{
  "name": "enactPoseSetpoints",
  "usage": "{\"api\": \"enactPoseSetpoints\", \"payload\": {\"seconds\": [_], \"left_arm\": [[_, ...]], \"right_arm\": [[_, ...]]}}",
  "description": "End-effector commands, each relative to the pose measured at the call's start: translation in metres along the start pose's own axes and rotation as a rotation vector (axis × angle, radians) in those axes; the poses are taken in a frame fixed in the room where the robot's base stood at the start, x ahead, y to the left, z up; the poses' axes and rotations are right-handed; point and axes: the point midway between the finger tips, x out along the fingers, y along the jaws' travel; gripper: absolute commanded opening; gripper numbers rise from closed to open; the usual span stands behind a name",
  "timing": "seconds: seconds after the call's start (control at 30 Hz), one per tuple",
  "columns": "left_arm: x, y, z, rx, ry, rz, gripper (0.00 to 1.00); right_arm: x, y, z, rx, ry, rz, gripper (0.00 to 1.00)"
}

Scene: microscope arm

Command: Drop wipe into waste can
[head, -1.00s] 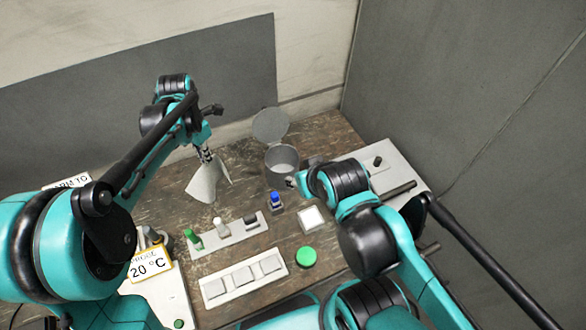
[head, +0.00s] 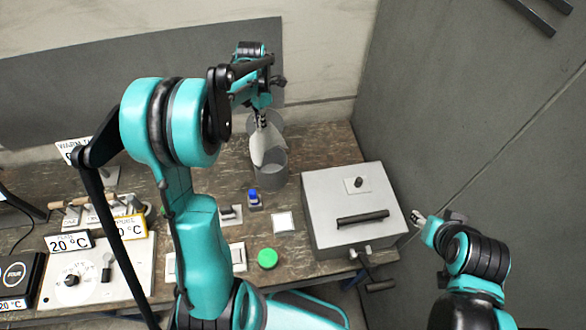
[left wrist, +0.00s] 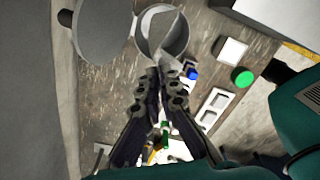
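The white wipe (head: 265,146) hangs from my left gripper (head: 261,120), whose fingers are shut on it. In the head view the wipe overlaps the back and left of the grey waste can (head: 272,171). The can's lid (head: 276,122) stands open behind, partly hidden by the gripper. In the left wrist view the closed fingers (left wrist: 161,72) point at the can (left wrist: 178,40), with the lid (left wrist: 103,28) beside it. How far the wipe is above the rim is hard to tell. My right gripper (head: 424,221) is off the table's right side, small and unclear.
A grey box (head: 323,192) with a handle stands right of the can. A blue-capped bottle (head: 253,200), a white square pad (head: 283,222) and a green button (head: 267,258) are in front. Devices with 20 °C labels (head: 70,241) stand at the left.

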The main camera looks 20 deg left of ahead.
Motion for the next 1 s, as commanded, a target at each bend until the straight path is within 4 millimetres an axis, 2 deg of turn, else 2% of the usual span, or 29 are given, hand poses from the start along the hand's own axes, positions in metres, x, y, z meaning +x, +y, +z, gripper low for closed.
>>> {"api": "enactPoseSetpoints", "payload": {"seconds": [0.17,0.53,0.87,1.0], "left_arm": [[0.012,0.001,-0.001,-0.001,0.0,0.0,0.0],[0.055,0.0,0.0,0.0,0.0,0.0,0.0],[0.059,0.0,0.0,0.0,0.0,0.0,0.0],[0.059,0.0,0.0,0.0,0.0,0.0,0.27]], "right_arm": [[0.007,0.0,0.005,0.0,0.0,0.0,0.42],[0.028,0.0,0.02,0.0,0.0,0.0,0.42],[0.029,0.0,0.021,0.0,0.0,0.0,0.42],[0.029,0.0,0.021,0.0,0.0,0.0,0.42]]}}
